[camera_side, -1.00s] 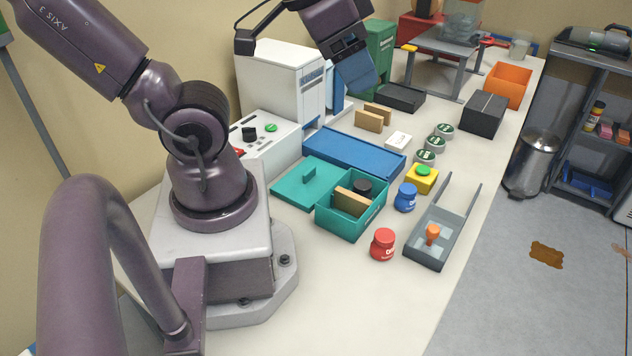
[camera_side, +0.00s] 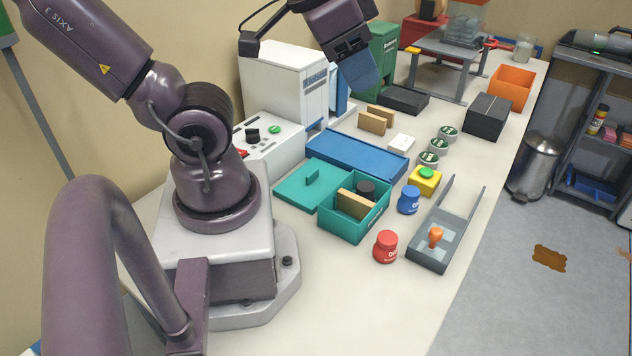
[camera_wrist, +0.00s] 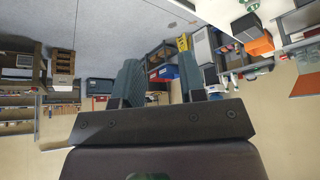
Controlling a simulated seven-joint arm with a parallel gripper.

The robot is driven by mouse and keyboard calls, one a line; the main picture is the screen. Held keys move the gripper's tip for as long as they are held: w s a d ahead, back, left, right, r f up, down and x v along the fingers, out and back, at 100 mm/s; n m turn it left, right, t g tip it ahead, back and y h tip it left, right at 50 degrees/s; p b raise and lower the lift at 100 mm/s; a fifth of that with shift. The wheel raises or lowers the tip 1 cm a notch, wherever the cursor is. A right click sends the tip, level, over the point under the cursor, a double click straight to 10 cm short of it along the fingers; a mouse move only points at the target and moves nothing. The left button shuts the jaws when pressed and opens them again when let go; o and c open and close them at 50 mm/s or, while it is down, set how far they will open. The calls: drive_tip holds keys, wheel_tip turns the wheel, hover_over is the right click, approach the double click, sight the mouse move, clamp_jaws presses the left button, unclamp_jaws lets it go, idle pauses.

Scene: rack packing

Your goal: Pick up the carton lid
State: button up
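The carton holds a tan block (camera_side: 355,204) and a dark round piece (camera_side: 366,188). My gripper (camera_side: 364,84) is raised well above the table, beyond the lid and to its right in the side view. In the wrist view its two fingers (camera_wrist: 160,82) stand apart with nothing between them. The lid cannot be made out in the wrist view.
A blue flat panel (camera_side: 356,157) lies just behind the lid and carton. A white machine (camera_side: 283,82) stands behind at left. Red (camera_side: 385,247) and blue (camera_side: 408,200) jars, a yellow button box (camera_side: 424,181) and a grey tray (camera_side: 429,256) are right of the carton. The front table is clear.

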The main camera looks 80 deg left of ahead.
drive_tip(key=w+a+f+n+g, duration=0.1)
drive_tip(key=a+f+n+g, duration=0.35)
drive_tip(key=a+f, duration=0.55)
drive_tip(key=n+g, duration=0.1)
drive_tip(key=n, duration=0.4)
hover_over(316, 168)
drive_tip(key=shift+m, duration=0.25)
drive_tip(key=f, duration=1.8)
drive_tip(key=shift+s+a, duration=0.15)
drive_tip(key=shift+a, duration=0.05)
drive_tip(key=shift+d+f, duration=0.15)
drive_tip(key=shift+f, duration=1.25)
drive_tip(key=shift+d+f, duration=0.1)
drive_tip(key=shift+f, duration=1.25)
clamp_jaws()
